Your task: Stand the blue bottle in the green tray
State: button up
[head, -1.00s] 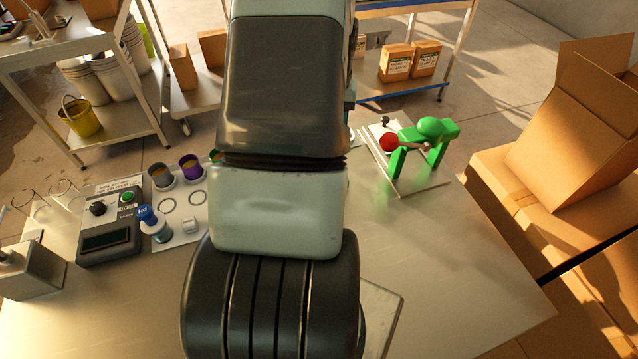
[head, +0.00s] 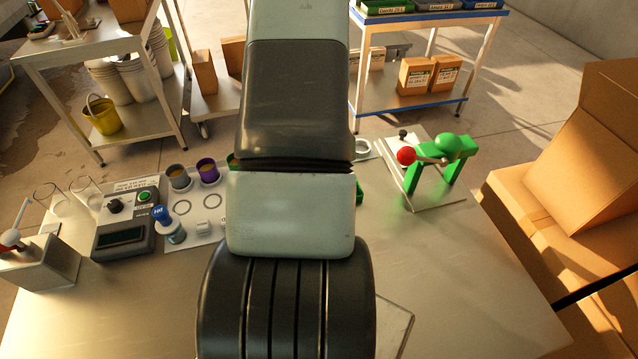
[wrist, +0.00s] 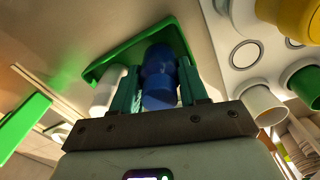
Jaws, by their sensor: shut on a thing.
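The blue bottle (wrist: 158,80) is in the wrist view, between the two teal fingers of my gripper (wrist: 160,90), which is shut on it. The green tray (wrist: 112,60) shows beyond the bottle, and the bottle overlaps its inside in this view. I cannot tell whether the bottle touches the tray floor. A white rounded thing (wrist: 106,92) is beside the left finger, by the tray. In the head view my arm hides the gripper and bottle; a sliver of green (head: 359,190), probably the tray, shows at the arm's right edge.
A green press (head: 440,158) with a red knob stands at the right of the table. A control box (head: 124,232), a blue-topped bottle-like thing (head: 163,218) and a white board with cups (head: 207,190) are at the left. The table's front right (head: 460,270) is clear.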

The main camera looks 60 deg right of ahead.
jog(key=shift+f, duration=0.55)
jog(key=shift+f, duration=0.1)
jog(key=o, duration=1.2)
notch_tip(320, 180, up, 12)
jog(key=shift+r, duration=0.1)
